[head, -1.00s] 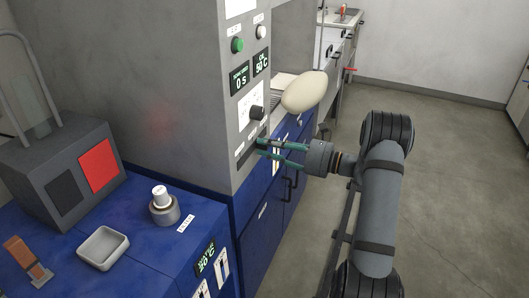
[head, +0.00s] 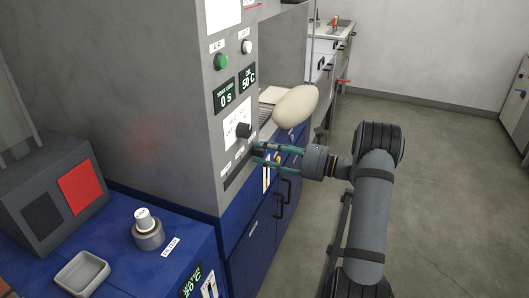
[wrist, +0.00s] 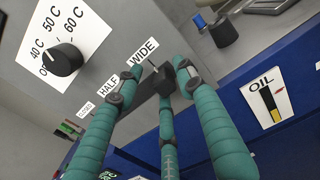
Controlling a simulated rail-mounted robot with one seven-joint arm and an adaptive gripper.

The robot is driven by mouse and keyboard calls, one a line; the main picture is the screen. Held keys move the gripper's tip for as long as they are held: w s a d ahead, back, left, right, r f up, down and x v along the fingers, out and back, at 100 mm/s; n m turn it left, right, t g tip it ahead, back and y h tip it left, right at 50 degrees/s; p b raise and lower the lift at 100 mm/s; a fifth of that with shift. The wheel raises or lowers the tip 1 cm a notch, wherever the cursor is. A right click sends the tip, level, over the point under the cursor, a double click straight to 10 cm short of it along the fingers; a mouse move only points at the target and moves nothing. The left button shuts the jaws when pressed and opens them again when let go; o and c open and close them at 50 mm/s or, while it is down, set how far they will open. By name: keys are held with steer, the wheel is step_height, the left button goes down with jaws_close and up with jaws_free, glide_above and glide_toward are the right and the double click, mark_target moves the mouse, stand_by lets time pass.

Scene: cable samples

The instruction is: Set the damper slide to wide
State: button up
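The damper slide (wrist: 139,92) is a dark slot on the grey machine panel, labelled CLOSED, HALF and WIDE (wrist: 143,50) from lower left to upper right in the wrist view. In the head view its slot (head: 231,179) shows left of my gripper (head: 256,151). The teal fingers are spread, with their dark tips at the panel around the slot's WIDE end; the gripper also shows in the wrist view (wrist: 155,80). A dark piece between the fingers near WIDE looks like the slide's knob, but I cannot clearly tell it from the middle fingertip. I cannot tell whether the fingers touch it.
A black temperature dial (wrist: 62,60) sits just above the slide. A pale oval object (head: 296,106) is beyond my gripper. Blue cabinets (head: 250,235) with handles stand below. A filter jar (head: 148,232) and a grey tray (head: 82,272) are on the left bench. The floor at right is clear.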

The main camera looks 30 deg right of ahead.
steer(key=shift+d+f, duration=0.25)
steer(key=shift+d, duration=0.1)
steer(key=v, duration=1.2)
steer(key=shift+w, duration=0.15)
steer(key=x, duration=1.2)
steer(key=shift+a, duration=0.25)
steer(key=shift+f, duration=0.1)
steer(key=shift+s+a+r, duration=0.2)
steer(key=shift+s+a, duration=0.55)
steer(key=shift+w+d+f, duration=0.1)
steer(key=shift+w+f, duration=0.05)
